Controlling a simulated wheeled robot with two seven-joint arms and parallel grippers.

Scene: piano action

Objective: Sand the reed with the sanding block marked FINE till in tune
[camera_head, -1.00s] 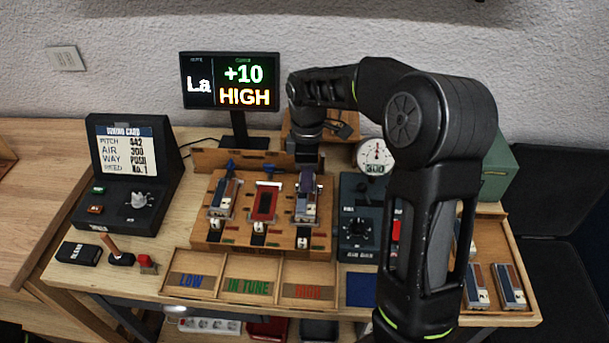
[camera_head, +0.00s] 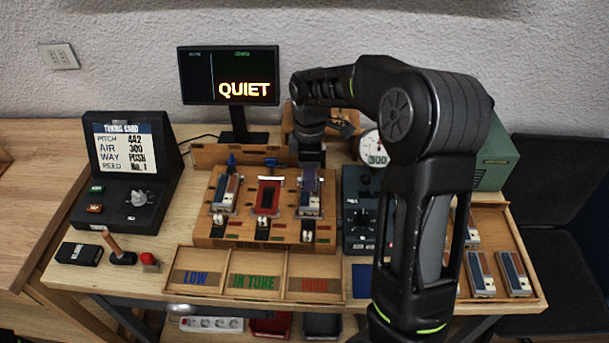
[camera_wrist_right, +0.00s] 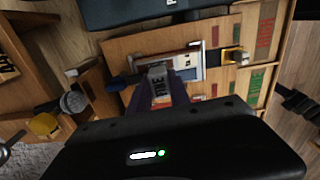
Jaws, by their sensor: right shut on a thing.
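My right gripper (camera_wrist_right: 164,92) is shut on a grey sanding block marked FINE (camera_wrist_right: 158,78). It reaches down over the right-hand station of the wooden bench (camera_head: 255,232). A metal-framed reed plate (camera_wrist_right: 192,58) lies just beyond the block in the right wrist view. The block's end overlaps the plate there; I cannot tell whether they touch. In the head view that reed plate (camera_head: 309,204) shows below my wrist. The display (camera_head: 229,75) reads QUIET. The tuning card (camera_head: 124,148) reads pitch 442, air 300, way push, reed No. 1. My left gripper is not in view.
The bench's other stations hold a reed plate (camera_head: 226,194) and a red-framed part (camera_head: 267,197). In front is a tray (camera_head: 190,293) labelled LOW, IN TUNE and HIGH. A control box (camera_head: 357,222) and round gauge (camera_head: 377,150) stand to the right. More reed plates (camera_head: 481,272) lie far right.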

